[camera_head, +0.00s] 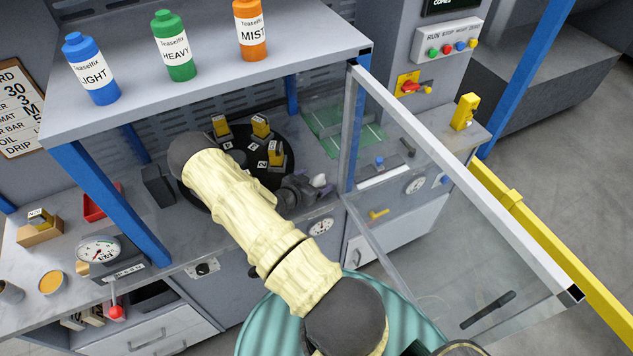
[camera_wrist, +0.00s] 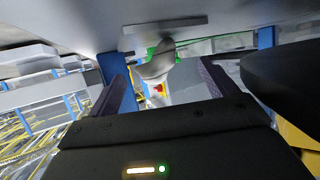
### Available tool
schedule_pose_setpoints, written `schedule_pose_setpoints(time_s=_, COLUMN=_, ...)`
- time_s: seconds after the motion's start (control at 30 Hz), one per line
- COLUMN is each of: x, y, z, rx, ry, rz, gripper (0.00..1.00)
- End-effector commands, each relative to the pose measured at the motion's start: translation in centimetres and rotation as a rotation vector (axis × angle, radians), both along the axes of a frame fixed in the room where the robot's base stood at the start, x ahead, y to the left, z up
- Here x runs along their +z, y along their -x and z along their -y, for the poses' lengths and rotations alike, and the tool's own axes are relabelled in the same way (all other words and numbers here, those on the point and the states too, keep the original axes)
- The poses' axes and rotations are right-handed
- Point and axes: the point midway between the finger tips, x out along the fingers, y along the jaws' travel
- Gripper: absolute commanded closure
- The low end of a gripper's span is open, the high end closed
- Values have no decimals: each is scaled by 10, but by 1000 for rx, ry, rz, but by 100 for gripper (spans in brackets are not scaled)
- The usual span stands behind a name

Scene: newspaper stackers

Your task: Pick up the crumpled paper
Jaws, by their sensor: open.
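A small white lump, which looks like the crumpled paper (camera_head: 318,181), shows at the right end of my gripper (camera_head: 303,190) in the head view, above the grey bench under the shelf. In the wrist view a pale, uneven shape (camera_wrist: 156,68) shows between the two dark fingers of my gripper (camera_wrist: 163,80), and it seems to be the same paper. The fingers stand apart with a gap on both sides of it. Whether either finger touches it is not clear. My arm hides part of the bench to the left of the gripper.
A dark round turntable (camera_head: 285,145) with several yellow-topped blocks lies behind my arm. A clear door panel (camera_head: 440,215) with a white frame stands open at the right. A shelf (camera_head: 205,75) with three bottles overhangs the bench. A gauge (camera_head: 97,250) stands at the left.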

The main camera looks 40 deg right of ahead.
Motion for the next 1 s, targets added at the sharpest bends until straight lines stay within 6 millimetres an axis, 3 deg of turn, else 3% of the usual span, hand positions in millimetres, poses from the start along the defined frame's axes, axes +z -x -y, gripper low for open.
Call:
schedule_pose_setpoints(time_s=0.17, x=0, y=0, z=0, rx=0, ry=0, rz=0, gripper=15)
schedule_pose_setpoints(time_s=0.2, x=0, y=0, z=0, rx=0, ry=0, rz=0, gripper=19)
schedule_pose_setpoints(time_s=0.5, x=0, y=0, z=0, rx=0, ry=0, rz=0, gripper=77)
schedule_pose_setpoints(time_s=1.0, x=8, y=-1, z=0, rx=1, ry=0, rz=1, gripper=77)
